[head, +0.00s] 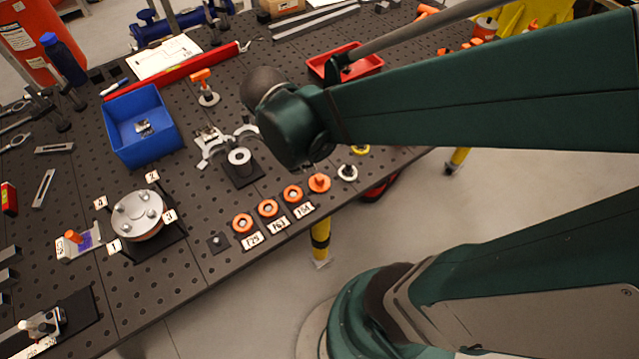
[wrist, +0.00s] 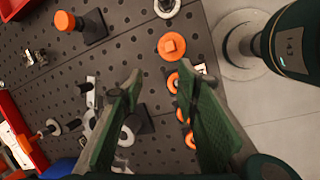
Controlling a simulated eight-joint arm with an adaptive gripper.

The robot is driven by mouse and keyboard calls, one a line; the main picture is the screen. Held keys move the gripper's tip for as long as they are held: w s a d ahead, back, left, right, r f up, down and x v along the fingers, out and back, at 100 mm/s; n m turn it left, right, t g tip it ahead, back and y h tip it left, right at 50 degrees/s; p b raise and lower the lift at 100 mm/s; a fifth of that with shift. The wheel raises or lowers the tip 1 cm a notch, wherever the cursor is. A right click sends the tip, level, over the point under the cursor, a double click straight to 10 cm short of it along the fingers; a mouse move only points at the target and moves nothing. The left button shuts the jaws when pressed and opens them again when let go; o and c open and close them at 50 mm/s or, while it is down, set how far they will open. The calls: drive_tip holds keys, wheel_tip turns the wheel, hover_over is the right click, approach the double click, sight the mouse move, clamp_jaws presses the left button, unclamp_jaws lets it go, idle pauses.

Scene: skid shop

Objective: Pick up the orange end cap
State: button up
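The orange end cap (head: 319,183) looks like a solid disc with a raised middle. It lies on the dark perforated bench near its front edge, at the right end of a row of orange rings (head: 268,208). In the wrist view the end cap (wrist: 171,45) lies beyond my gripper (wrist: 163,84), upper centre. The two green fingers are spread apart with nothing between them. The nearest ring (wrist: 172,80) shows between the fingertips; others are partly covered by the right finger. The fingers are not discernible in the head view, where my arm's end covers part of the bench.
Number cards (head: 278,224) lie in front of the rings. A grey cylinder on a dark block (head: 239,163) stands behind the row. A blue bin (head: 140,126) stands left.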

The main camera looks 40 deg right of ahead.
sight(319, 178)
wheel_tip(319, 178, down, 6)
drive_tip(key=d+n+g+h+b, duration=0.1)
drive_tip(key=d+n, duration=0.1)
drive_tip(key=n, duration=0.2)
drive_tip(key=shift+s+r+g+b, duration=0.15)
drive_tip(key=shift+s+g+b, duration=0.15)
drive_tip(key=shift+s+g, duration=0.1)
drive_tip(key=shift+x, duration=1.3)
drive_tip(key=shift+b+x, duration=0.75)
drive_tip(key=shift+x, duration=1.8)
drive_tip(key=shift+w+d, duration=0.1)
drive_tip(key=shift+c, duration=0.6)
clamp_jaws()
